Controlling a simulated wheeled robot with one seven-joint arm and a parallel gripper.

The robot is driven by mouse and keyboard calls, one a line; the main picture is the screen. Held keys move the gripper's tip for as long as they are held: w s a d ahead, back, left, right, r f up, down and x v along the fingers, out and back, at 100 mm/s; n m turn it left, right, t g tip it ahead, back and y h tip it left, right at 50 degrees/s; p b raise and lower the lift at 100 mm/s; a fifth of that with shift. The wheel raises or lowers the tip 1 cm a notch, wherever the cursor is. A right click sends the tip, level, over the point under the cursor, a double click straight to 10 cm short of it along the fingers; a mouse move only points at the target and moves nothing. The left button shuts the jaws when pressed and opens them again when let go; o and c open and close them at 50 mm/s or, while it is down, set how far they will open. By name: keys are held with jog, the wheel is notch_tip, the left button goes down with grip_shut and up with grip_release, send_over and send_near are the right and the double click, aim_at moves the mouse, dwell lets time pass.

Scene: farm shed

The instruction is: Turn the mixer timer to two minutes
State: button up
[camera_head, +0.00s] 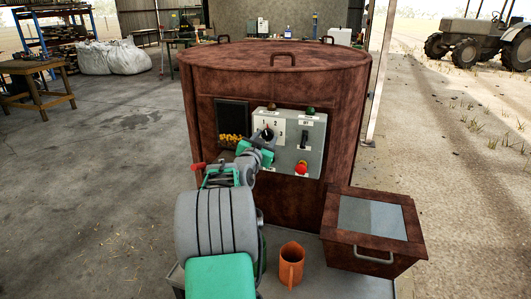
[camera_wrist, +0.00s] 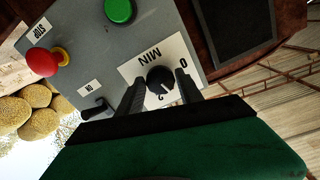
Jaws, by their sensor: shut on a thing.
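The mixer (camera_head: 345,110) is a large rusty drum with a grey control panel (camera_head: 313,133) on its front. The timer knob (camera_wrist: 160,79) is black and round, on a white plate (camera_wrist: 135,70) marked MIN. The plate shows 1, 2 and 3 in the head view; a 0 and a 2 show in the wrist view. My gripper (camera_wrist: 159,84) has a finger on each side of the knob and is shut on it. In the head view my gripper (camera_head: 264,142) reaches the panel from the lower left. I cannot tell the knob's exact setting.
The panel also has a red stop button (camera_head: 301,168), a black switch (camera_head: 304,140) and a green button (camera_wrist: 120,10). A dark window (camera_head: 232,118) is left of the panel.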

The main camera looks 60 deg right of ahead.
jog(key=m+b, duration=0.2)
jog(key=b, duration=0.3)
jog(key=f+m+b, duration=0.1)
jog(key=m+b, duration=0.1)
jog(key=b, duration=0.2)
jog(key=shift+m+b, duration=0.3)
jog(key=shift+b, duration=0.1)
jog(key=m+b, duration=0.1)
jog(key=b, duration=0.1)
jog(key=m+b, duration=0.2)
jog(key=b, duration=0.1)
jog(key=shift+r, duration=0.25)
jog(key=shift+r+m+b, duration=0.15)
jog(key=shift+m+b, duration=0.35)
jog(key=shift+r, duration=0.1)
jog(key=o, duration=1.3)
jog(key=a, duration=0.5)
jog(key=s+a+b, duration=0.1)
jog(key=a, duration=0.1)
jog(key=shift+s+a, duration=0.1)
jog(key=shift+a, duration=0.3)
